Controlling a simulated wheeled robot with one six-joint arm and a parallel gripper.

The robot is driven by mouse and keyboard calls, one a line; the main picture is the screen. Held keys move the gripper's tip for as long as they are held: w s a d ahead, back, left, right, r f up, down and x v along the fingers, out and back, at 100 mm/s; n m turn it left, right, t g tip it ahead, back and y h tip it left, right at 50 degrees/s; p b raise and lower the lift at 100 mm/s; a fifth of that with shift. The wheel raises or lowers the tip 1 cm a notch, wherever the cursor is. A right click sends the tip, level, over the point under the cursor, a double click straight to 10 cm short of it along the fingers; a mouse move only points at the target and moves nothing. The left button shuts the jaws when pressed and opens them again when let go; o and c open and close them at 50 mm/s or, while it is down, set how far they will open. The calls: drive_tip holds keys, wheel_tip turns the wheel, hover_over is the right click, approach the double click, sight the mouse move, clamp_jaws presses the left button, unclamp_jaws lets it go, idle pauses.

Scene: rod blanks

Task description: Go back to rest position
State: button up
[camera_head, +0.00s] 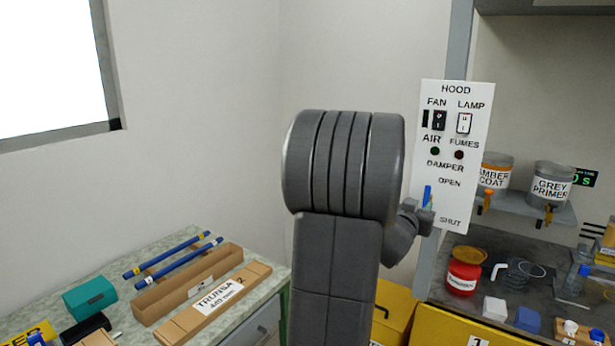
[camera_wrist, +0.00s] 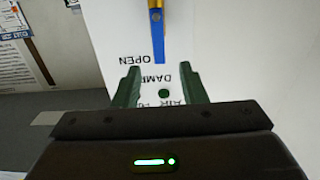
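My gripper (camera_wrist: 163,88) is open, its two green fingers apart with nothing between them. In the head view my grey arm rises in the middle and its wrist is close to the white hood panel (camera_head: 457,120). The damper lever (camera_head: 427,196) has a blue handle pointing up, near the word OPEN. In the wrist view the panel appears upside down and the blue lever (camera_wrist: 158,38) lies just beyond the fingertips, apart from them. The fingertips are hard to make out in the head view.
A green-topped table (camera_head: 150,258) at left holds blue rods (camera_head: 168,255), a long cardboard box (camera_head: 190,280) and a teal case (camera_head: 90,298). At right, a dark bench holds a red jar (camera_head: 463,278) and a clear jug (camera_head: 517,275). Paint pots (camera_head: 552,185) stand on a shelf above.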

sight(426, 194)
drive_tip(key=p+x, duration=0.1)
drive_tip(key=x, duration=0.3)
drive_tip(key=p+x, duration=0.1)
drive_tip(key=x, duration=0.4)
drive_tip(key=shift+w+d+r+p, duration=0.15)
drive_tip(key=shift+d+r+p, duration=0.05)
drive_tip(key=shift+r+p, duration=0.1)
drive_tip(key=shift+w+d+f+m+b, duration=0.1)
drive_tip(key=shift+w+f+m+b, duration=0.05)
drive_tip(key=shift+f+m+b, duration=0.2)
drive_tip(key=shift+s+d+r+m+b, duration=0.1)
drive_tip(key=shift+s+d+m+b, duration=0.35)
drive_tip(key=shift+m, duration=0.7)
